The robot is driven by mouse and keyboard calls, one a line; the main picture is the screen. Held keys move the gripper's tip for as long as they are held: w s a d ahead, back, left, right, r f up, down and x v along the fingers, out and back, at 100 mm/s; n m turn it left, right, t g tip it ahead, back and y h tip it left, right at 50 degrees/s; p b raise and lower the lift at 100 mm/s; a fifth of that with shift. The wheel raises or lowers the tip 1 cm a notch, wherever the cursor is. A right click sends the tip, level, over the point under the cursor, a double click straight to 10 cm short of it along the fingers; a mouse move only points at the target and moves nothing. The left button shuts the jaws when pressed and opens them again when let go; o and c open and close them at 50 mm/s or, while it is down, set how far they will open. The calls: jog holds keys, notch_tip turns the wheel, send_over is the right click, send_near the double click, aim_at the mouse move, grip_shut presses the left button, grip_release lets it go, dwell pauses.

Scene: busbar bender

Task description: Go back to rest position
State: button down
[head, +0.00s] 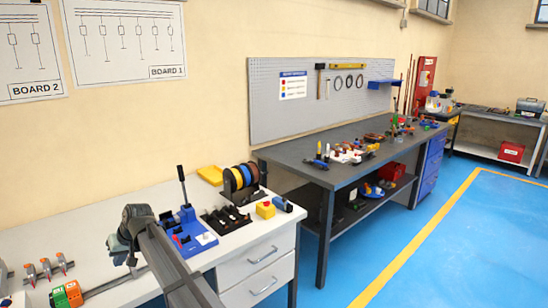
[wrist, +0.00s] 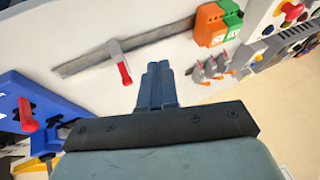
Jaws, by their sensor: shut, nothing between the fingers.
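My gripper (wrist: 157,75) is shut in the wrist view, its two dark fingers pressed together with nothing between them. It hangs over the white bench (head: 110,205), apart from the things on it. In the head view my arm crosses the front of the bench, and the teal-grey hand (head: 118,247) is partly hidden behind it; the fingertips are hard to make out. The blue bender (head: 187,235) with its upright black lever stands to the right of the hand. Its blue body (wrist: 28,112) with a red part shows at the left of the wrist view.
A flat metal bar (wrist: 88,64) with a red-tipped clamp (wrist: 120,62) lies ahead of the fingers. Orange and green blocks (wrist: 212,25) and small grey clamps (wrist: 210,70) stand beyond. Cable spools (head: 242,177) stand further right. The blue floor (head: 370,240) beside the bench is clear.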

jog(key=s+d+f+m+g+h, duration=0.1)
jog(key=s+d+f+m+h, duration=0.35)
jog(key=d+f, duration=1.35)
jog(key=s+d+f+n+h, duration=0.15)
jog(key=s+d+f, duration=0.55)
jog(key=d+f, duration=1.2)
jog(key=s+d+f+m+g, duration=0.2)
jog(key=s+d+f, duration=0.2)
jog(key=s+d, duration=0.5)
jog(key=s+d+f+m+g, duration=0.2)
jog(key=s+d+f, duration=0.3)
jog(key=s+d, duration=0.4)
jog(key=s+d+f+m+g, duration=0.2)
jog(key=s+d+f, duration=0.3)
jog(key=s+d, duration=0.4)
jog(key=d, duration=0.5)
